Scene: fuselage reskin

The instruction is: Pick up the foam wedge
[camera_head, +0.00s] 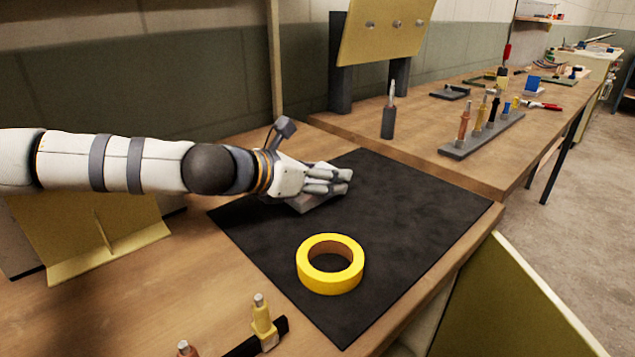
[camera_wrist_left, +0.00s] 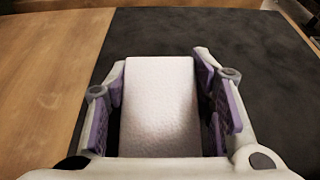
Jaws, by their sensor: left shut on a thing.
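The foam wedge is a pale, whitish block (camera_wrist_left: 160,105) between the two finger pads in the left wrist view. In the head view a small part of the foam wedge (camera_head: 308,203) shows under my left gripper (camera_head: 338,180). My left gripper is shut on it, low over the black mat (camera_head: 410,220) near the mat's back left edge. It also shows in the left wrist view (camera_wrist_left: 162,100), with a finger on either side of the wedge. I cannot tell whether the wedge still touches the mat. My right gripper is not in view.
A yellow tape roll (camera_head: 330,264) lies on the mat in front of the gripper. A yellow angled bracket (camera_head: 105,240) stands at left. A grey rack of several tools (camera_head: 482,136) and a dark holder (camera_head: 388,122) stand on the bench behind. The mat's right side is clear.

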